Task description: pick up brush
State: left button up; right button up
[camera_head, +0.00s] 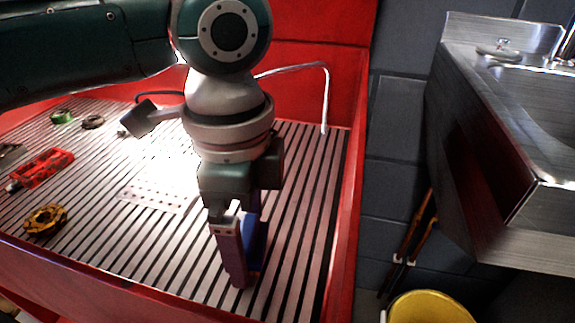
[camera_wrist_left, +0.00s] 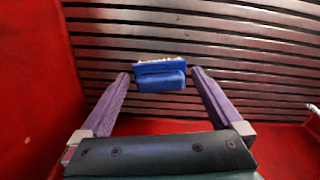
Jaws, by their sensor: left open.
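My left gripper (camera_head: 243,262) reaches down over the slatted bench near its front right, with its purple fingers pointing at the slats. In the left wrist view the left gripper (camera_wrist_left: 160,75) is open, with its fingers wide apart. A blue brush (camera_wrist_left: 162,77) with pale bristles along its far edge lies between the fingertips, with a gap visible on each side. In the head view only a bit of the blue brush (camera_head: 258,243) shows behind the finger; the rest is hidden. My right gripper is not in view.
The slatted bench (camera_head: 310,200) has raised red walls. A red tool (camera_head: 40,170), a yellow-black round part (camera_head: 45,219) and a green ring (camera_head: 62,117) lie at its left. A thin bent pipe (camera_head: 325,95) rises at the back. A steel sink (camera_head: 490,130) and yellow bucket (camera_head: 430,308) are at right.

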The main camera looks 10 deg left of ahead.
pick_arm(q)
jog(key=shift+c, duration=0.2)
jog(key=c, duration=1.1)
jog(key=shift+r, duration=0.1)
jog(key=shift+c, duration=0.2)
